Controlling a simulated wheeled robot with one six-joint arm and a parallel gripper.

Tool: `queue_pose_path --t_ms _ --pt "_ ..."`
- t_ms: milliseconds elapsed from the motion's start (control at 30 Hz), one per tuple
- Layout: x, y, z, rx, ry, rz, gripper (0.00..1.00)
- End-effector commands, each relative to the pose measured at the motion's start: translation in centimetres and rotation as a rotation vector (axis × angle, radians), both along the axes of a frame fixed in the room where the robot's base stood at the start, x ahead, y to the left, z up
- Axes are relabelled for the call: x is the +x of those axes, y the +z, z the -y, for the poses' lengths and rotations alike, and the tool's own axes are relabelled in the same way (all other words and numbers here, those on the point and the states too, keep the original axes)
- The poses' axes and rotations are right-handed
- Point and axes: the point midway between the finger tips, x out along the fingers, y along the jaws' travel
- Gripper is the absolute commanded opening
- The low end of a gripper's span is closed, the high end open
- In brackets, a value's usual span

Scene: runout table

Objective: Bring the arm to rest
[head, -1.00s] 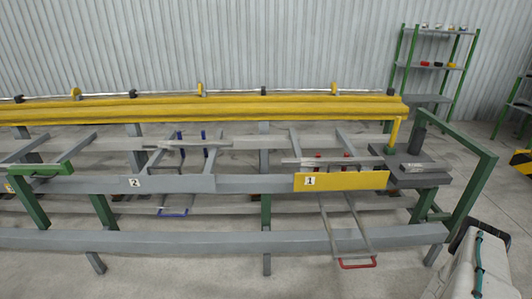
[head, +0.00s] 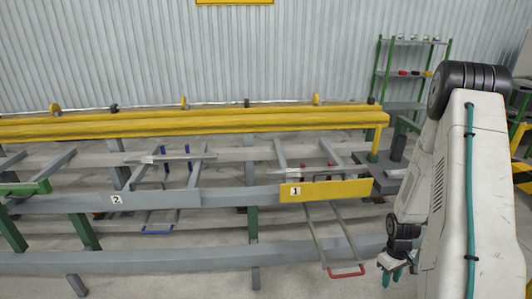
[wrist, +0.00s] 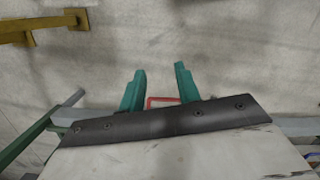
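My arm shows at the right of the head view, folded with the forearm hanging down. My gripper (head: 393,276) is at its lower end, to the right of the red handle (head: 347,271) of the frame marked 1. In the wrist view my gripper (wrist: 158,88) shows two teal fingers standing apart with a gap between them and nothing held. The red handle (wrist: 160,101) shows behind the gap between the fingers, apart from them as far as I can tell.
The runout table (head: 230,197) with its yellow beam (head: 190,121) fills the left and middle. A yellow plate marked 1 (head: 330,189) and a blue handle (head: 157,232) are on its near side. A shelf rack (head: 405,73) stands at the back right. Bare floor lies in front.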

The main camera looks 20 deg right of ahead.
Motion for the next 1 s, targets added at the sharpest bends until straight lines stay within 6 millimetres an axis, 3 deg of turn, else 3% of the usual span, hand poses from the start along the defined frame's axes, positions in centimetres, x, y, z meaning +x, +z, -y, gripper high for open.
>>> queue_pose_path --t_ms 33,200,500,700,1000 --pt "0.6 3.0 -0.8 -0.010 -0.028 -0.018 0.33" --pt "0.7 11.7 -4.7 -0.026 -0.142 -0.093 0.33" --pt "-1.3 24.9 -13.4 -0.047 -0.276 -0.154 0.33" --pt "-4.1 31.8 -19.3 -0.048 -0.308 -0.143 0.33" --pt "-9.1 38.7 -26.4 -0.029 -0.228 -0.009 0.33"
